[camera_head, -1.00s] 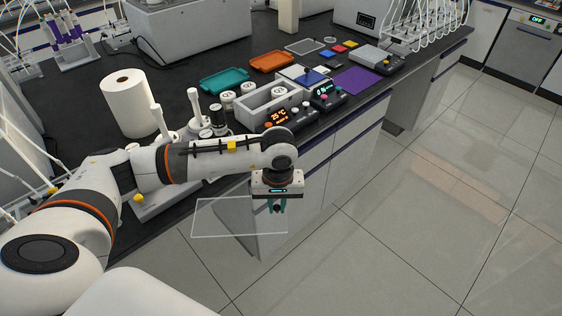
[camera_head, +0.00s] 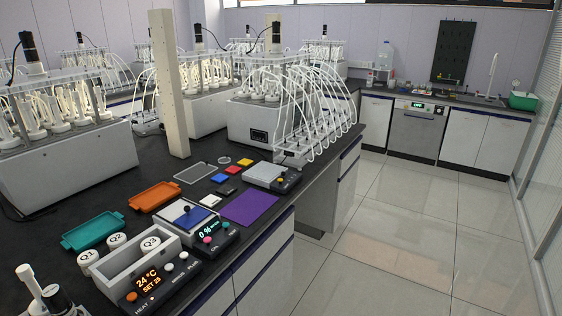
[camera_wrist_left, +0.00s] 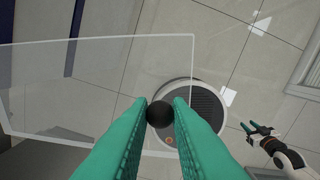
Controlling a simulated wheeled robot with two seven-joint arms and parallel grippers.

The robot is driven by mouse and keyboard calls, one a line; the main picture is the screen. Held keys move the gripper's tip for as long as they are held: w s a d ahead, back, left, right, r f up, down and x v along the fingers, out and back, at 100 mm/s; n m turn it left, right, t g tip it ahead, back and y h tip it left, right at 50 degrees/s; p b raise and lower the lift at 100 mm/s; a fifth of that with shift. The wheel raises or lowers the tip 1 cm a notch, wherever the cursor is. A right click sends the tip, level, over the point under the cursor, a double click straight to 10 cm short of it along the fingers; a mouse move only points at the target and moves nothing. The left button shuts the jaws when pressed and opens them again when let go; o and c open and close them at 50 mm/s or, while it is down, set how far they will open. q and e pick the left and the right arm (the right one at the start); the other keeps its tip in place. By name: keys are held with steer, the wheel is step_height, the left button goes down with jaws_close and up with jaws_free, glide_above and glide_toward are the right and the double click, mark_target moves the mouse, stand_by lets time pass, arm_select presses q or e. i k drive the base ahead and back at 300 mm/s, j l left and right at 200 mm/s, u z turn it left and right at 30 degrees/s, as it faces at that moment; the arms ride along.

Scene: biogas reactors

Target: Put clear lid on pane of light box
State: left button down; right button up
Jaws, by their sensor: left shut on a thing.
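The clear lid (camera_wrist_left: 70,85) is a see-through flat plate with a dark round knob (camera_wrist_left: 159,114), seen in the left wrist view. My left gripper (camera_wrist_left: 160,112) is shut on that knob, and the lid is held over the floor. What looks like the light box (camera_head: 170,212) is a low white box in the head view, with a display reading 0 % at its front. A blue plate (camera_head: 192,219) with a black knob lies on its top, covering part of the pane. My right gripper (camera_wrist_left: 250,127) shows at the right of the left wrist view, fingers apart and empty.
On the dark bench are a purple mat (camera_head: 250,207), an orange tray (camera_head: 154,197), a teal tray (camera_head: 93,231), a grey device (camera_head: 271,176) and a heater block (camera_head: 133,265). A pale post (camera_head: 168,85) stands behind. Floor (camera_head: 400,240) to the right is clear.

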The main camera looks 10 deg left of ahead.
mark_target(261, 169)
steer(key=i+l, duration=0.2)
steer(key=i, duration=0.3)
steer(key=i+l, duration=0.2)
steer(key=i, duration=0.3)
steer(key=i+l, duration=0.2)
steer(key=i, duration=0.3)
steer(key=i+l, duration=0.2)
steer(key=i, duration=0.3)
steer(key=l+z, duration=0.05)
